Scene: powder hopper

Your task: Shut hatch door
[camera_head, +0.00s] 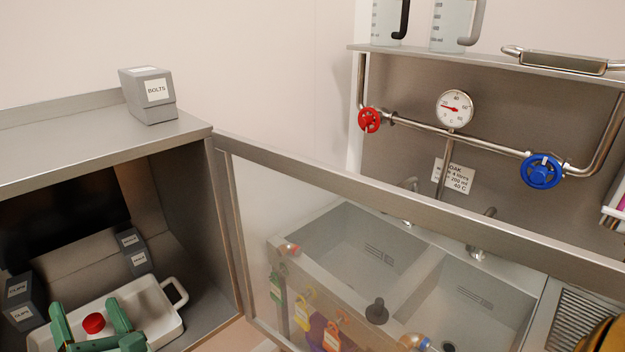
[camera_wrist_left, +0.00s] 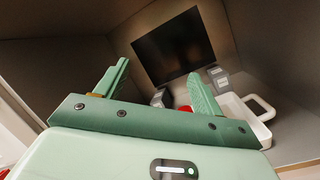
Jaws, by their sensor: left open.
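The hatch door (camera_head: 400,209) is a clear pane in a grey metal frame. It stands wide open, swung out to the right from the right side of the cabinet opening (camera_head: 222,230), in front of the sinks. My left gripper (camera_head: 88,309) has green fingers and is at the lower left, at the cabinet opening. It is open, with its fingers apart and pointing into the cabinet in the left wrist view (camera_wrist_left: 159,68). It is not touching the door. My right gripper does not show.
Inside the cabinet are a white handled tray (camera_head: 165,325), a red round thing (camera_head: 93,323) and grey labelled boxes (camera_head: 130,240). A BOLTS box (camera_head: 148,95) stands on top. Behind the door are sinks (camera_head: 365,245), a red valve (camera_head: 369,120) and a blue valve (camera_head: 541,171).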

